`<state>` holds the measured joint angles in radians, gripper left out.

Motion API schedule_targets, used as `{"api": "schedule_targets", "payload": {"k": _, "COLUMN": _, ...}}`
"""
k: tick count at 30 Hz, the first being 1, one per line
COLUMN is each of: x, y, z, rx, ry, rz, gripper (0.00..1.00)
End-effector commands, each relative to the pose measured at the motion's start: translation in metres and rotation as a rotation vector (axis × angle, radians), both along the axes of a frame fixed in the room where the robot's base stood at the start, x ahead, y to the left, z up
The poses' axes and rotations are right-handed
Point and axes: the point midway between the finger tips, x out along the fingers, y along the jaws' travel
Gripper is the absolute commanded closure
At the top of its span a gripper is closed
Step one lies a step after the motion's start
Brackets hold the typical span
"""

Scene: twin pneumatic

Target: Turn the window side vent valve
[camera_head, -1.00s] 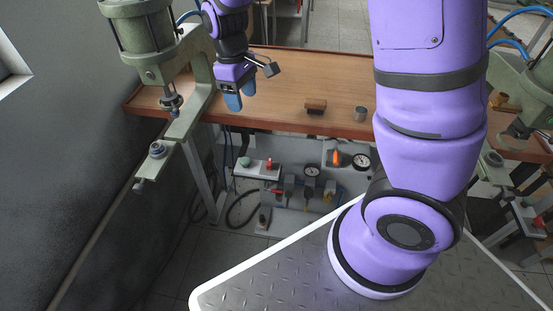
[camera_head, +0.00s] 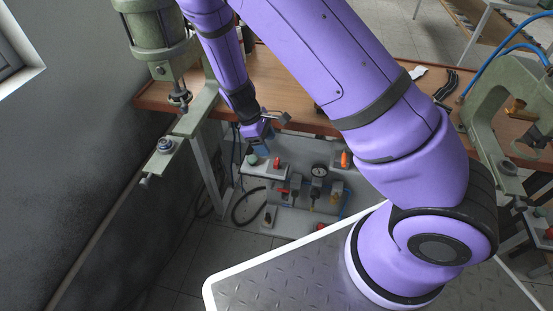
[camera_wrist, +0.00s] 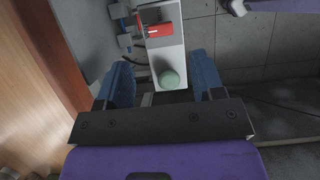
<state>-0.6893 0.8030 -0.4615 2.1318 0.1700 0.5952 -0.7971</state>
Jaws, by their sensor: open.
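Under the left, window-side end of the bench, a grey valve panel (camera_head: 300,185) carries several fittings. A small box on it has a green knob (camera_head: 252,160) and a red part (camera_head: 277,163). A red-handled fitting (camera_head: 283,190) sits lower. I cannot tell which one is the vent valve. My gripper (camera_head: 257,148) is just above the green knob in the head view, partly covering the box. In the wrist view my gripper (camera_wrist: 164,82) is open, blue fingertips either side of the green knob (camera_wrist: 170,78), nothing held. The red part (camera_wrist: 158,30) lies beyond.
The wooden bench edge (camera_head: 300,122) runs close above my gripper; it is at left in the wrist view (camera_wrist: 35,70). A green press frame (camera_head: 190,120) stands at left. A gauge (camera_head: 319,171) and an orange-red handle (camera_head: 345,160) are right of the box.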

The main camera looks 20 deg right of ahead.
Motion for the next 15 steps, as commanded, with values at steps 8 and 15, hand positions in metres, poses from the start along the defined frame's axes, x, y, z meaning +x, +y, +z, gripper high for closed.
{"api": "schedule_targets", "payload": {"k": 8, "x": -0.012, "y": -0.016, "z": -0.046, "rx": -0.001, "ry": 0.002, "rz": -0.002, "gripper": 0.38}}
{"api": "schedule_targets", "payload": {"k": 15, "x": -0.017, "y": -0.023, "z": -0.069, "rx": 0.000, "ry": 0.001, "rz": -0.001, "gripper": 0.38}}
